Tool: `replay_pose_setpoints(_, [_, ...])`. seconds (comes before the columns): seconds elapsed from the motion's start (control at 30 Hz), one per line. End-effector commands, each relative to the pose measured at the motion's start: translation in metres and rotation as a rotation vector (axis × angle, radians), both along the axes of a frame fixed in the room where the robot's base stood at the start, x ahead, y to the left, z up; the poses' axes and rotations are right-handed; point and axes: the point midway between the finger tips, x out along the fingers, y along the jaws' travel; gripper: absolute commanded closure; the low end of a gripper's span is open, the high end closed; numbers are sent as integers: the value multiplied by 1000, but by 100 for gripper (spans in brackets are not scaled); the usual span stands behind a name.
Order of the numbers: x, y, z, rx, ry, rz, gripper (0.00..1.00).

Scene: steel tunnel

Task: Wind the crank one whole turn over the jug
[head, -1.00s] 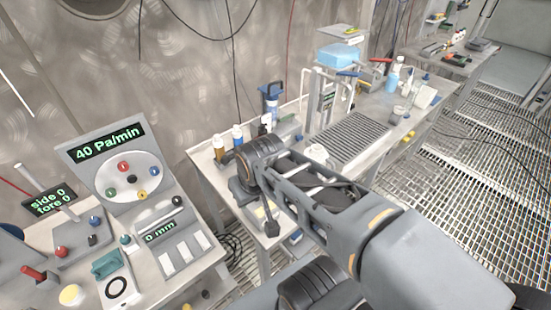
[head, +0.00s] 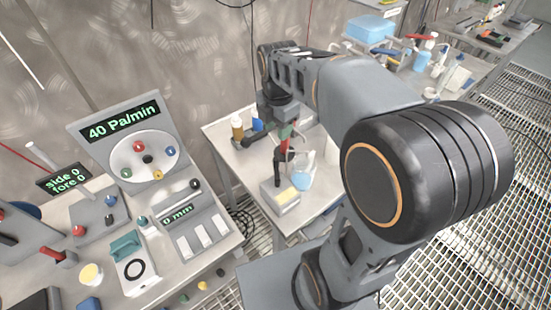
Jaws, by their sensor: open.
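My gripper (head: 280,153) is open and points down over the small table, below the dark wrist. Its fingers are small and partly lost against other dark parts. A red and green piece (head: 287,133) shows right beside it; I cannot tell whether this is the crank or whether the gripper touches it. A clear jug (head: 301,178) with pale blue in its lower part stands just right of and below the gripper. My arm hides the table behind these things.
A brown bottle (head: 237,129) stands at the left. A console (head: 140,150) reads 40 Pa/min. A blue box (head: 370,28) and bottles are farther back. Grating floor lies right.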

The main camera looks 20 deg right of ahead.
Motion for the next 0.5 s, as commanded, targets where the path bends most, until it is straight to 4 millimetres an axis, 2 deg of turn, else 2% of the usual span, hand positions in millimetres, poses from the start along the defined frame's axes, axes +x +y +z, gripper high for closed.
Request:
replay_pose_setpoints(0.17, [6,1,-8,-1,20,112,54])
replay_pose_setpoints(0.27, [6,1,-21,-1,24,128,54])
replay_pose_setpoints(0.5, [5,1,-67,-1,25,127,54])
